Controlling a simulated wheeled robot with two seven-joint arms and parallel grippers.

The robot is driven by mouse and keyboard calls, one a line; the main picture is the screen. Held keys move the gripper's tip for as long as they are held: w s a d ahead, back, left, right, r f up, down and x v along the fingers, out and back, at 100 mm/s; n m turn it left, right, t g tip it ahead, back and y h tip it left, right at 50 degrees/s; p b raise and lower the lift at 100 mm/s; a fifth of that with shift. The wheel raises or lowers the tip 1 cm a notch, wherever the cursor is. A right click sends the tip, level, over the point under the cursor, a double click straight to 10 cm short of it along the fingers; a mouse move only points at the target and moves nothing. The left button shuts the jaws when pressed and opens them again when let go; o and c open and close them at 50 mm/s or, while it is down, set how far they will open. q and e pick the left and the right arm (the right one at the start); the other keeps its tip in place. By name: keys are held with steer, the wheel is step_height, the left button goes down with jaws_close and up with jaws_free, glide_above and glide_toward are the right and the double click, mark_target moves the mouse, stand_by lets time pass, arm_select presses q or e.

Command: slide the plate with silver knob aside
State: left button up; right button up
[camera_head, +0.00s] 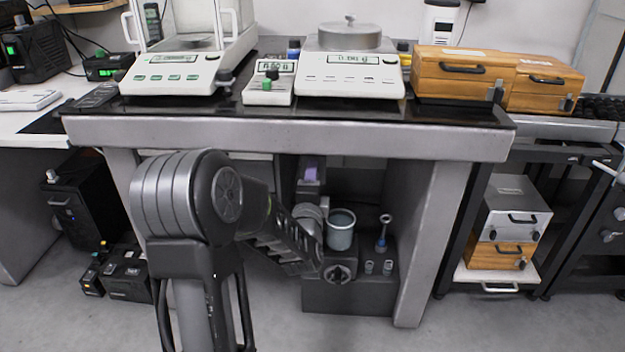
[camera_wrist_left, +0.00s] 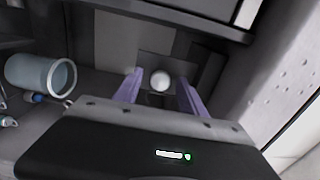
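In the left wrist view, a grey plate (camera_wrist_left: 152,62) stands in the recess under the table. Its round silver knob (camera_wrist_left: 160,80) shows between my fingertips. My left gripper (camera_wrist_left: 158,92) is open, with one purple finger on each side of the knob and a visible gap on both sides. I cannot tell how far the tips are from the plate. In the head view, my left gripper (camera_head: 311,174) reaches under the table and one purple finger shows. The knob cannot be made out there. My right gripper is not in view.
The weighing table (camera_head: 290,135) overhangs my arm, with its right leg (camera_head: 432,240) beside the recess. A grey-blue cup (camera_head: 341,232) and small weights stand on a dark block (camera_head: 350,297) below my gripper. The cup also shows in the left wrist view (camera_wrist_left: 35,75).

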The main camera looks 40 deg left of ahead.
arm_select(q)
steer(key=p+v, duration=0.2)
steer(key=v, duration=0.5)
steer(key=shift+s+d, duration=0.25)
steer(key=shift+s, duration=0.05)
stand_by(0.5)
